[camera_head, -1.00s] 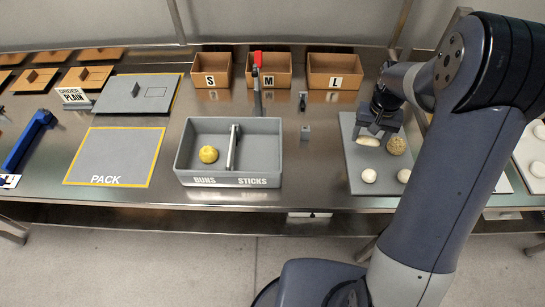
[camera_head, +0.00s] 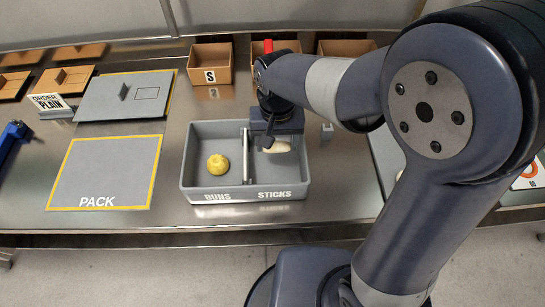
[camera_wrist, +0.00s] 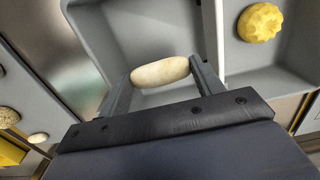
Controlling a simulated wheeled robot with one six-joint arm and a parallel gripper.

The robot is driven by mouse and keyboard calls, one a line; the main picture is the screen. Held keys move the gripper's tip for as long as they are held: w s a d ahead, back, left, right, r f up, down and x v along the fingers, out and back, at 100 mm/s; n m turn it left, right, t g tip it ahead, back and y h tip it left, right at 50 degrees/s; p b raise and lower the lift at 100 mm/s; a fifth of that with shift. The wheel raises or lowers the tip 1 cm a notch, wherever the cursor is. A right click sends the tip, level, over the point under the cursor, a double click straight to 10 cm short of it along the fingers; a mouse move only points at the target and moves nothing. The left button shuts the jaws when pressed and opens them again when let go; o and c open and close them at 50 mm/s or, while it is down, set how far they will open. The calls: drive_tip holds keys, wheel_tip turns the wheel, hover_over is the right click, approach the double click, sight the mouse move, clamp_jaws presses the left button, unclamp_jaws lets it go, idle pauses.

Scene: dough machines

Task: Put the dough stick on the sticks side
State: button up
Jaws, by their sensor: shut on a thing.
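A pale dough stick (camera_head: 278,147) is held in my gripper (camera_head: 275,143), above the compartment labelled STICKS. In the wrist view the dough stick (camera_wrist: 160,71) lies crosswise between the two fingers of my gripper (camera_wrist: 158,76), which are shut on its ends. The grey two-part bin (camera_head: 232,196) stands on the steel table with its BUNS side at left and STICKS side at right. A yellow bun (camera_head: 217,164) lies in the BUNS side; it also shows in the wrist view (camera_wrist: 260,22). My arm hides part of the STICKS side.
A thin divider (camera_head: 246,155) parts the bin's two sides. The grey PACK mat (camera_head: 104,170) at left is empty. Cardboard boxes, one marked S (camera_head: 209,64), stand behind the bin. A small grey block (camera_head: 326,131) sits right of the bin.

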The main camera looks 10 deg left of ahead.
sight(276, 165)
wheel_tip(276, 165, down, 7)
drive_tip(key=shift+f, duration=0.15)
idle(0.4)
drive_tip(key=shift+f, duration=0.15)
drive_tip(key=o, duration=1)
wheel_tip(276, 165, up, 12)
drive_tip(key=shift+r, duration=0.2)
